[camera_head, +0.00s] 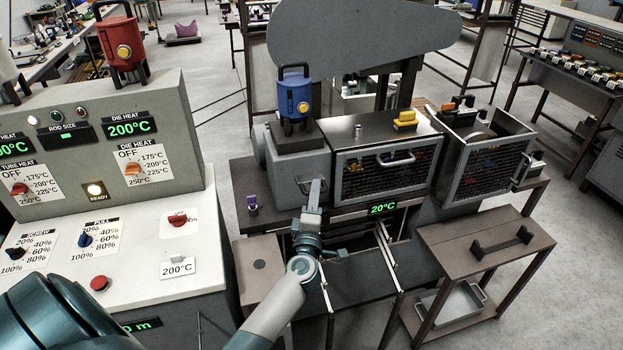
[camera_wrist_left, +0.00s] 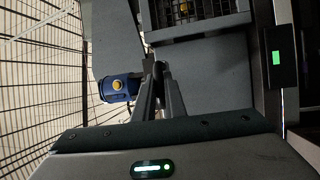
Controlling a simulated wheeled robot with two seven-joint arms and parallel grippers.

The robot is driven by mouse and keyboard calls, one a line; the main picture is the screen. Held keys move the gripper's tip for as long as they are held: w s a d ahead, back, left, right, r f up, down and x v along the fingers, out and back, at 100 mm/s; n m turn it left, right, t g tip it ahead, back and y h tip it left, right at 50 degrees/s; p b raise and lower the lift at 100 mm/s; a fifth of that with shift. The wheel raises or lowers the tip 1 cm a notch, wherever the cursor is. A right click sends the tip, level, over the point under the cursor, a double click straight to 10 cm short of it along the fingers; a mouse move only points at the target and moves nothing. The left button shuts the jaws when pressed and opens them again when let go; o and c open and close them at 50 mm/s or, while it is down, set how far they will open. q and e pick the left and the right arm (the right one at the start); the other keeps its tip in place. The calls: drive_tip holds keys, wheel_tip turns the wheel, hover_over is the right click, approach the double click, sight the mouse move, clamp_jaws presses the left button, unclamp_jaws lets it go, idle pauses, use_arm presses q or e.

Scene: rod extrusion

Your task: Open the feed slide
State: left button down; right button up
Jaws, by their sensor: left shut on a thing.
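The blue feed hopper (camera_head: 294,92) with a yellow button stands on a grey feed block (camera_head: 298,158) of the extruder. It also shows in the left wrist view (camera_wrist_left: 120,87), left of the fingers. My left gripper (camera_head: 317,186) is in front of the feed block, below the hopper. In the left wrist view my gripper's fingers (camera_wrist_left: 160,75) are close together at the grey block, shut on a small dark part, which I take for the feed slide's handle. The fingers mostly hide it, so I cannot tell how far the slide is out. My right gripper is not in view.
A caged housing with a handle (camera_head: 390,165) is right of the hopper, above a 20°C display (camera_head: 383,208). A low side table (camera_head: 480,245) stands at the right.

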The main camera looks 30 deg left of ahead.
use_arm(q)
drive_tip(key=shift+s+d, duration=0.45)
drive_tip(key=shift+d, duration=0.1)
drive_tip(key=c, duration=1.8)
unclamp_jaws()
drive_tip(key=shift+b+v, duration=2.05)
drive_tip(key=shift+v, duration=6.6)
drive_tip(key=shift+a, duration=0.1)
